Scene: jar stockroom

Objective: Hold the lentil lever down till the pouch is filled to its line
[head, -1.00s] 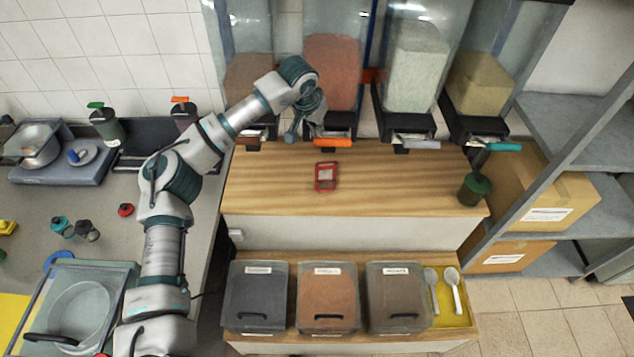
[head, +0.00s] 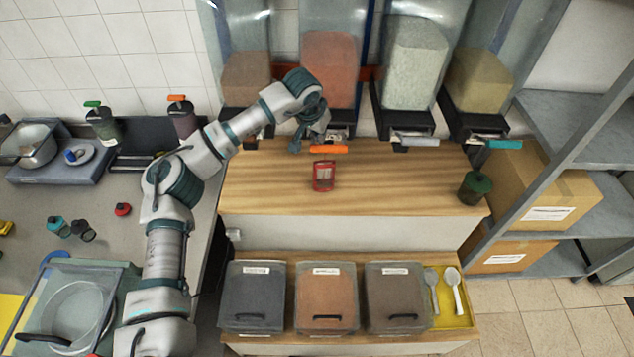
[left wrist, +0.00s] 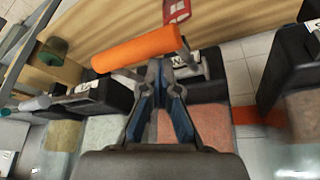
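The lentil lever (head: 328,149) is an orange bar at the front of the dispenser with the orange-red contents (head: 330,70). It is tilted down. In the left wrist view the orange bar (left wrist: 150,48) lies just beyond my fingertips. My left gripper (head: 305,140) is at the lever's left end; its fingers (left wrist: 161,68) look closed together with nothing between them. Whether they touch the lever is hard to tell. The red-framed pouch (head: 323,176) stands on the wooden counter in front of the lever and shows partly in the left wrist view (left wrist: 176,11). Its fill line is too small to read.
Dispensers with a grey lever (head: 415,140) and a teal lever (head: 497,144) stand to the right. Lidded bins (head: 327,297) sit on the lower shelf. The counter around the pouch is clear.

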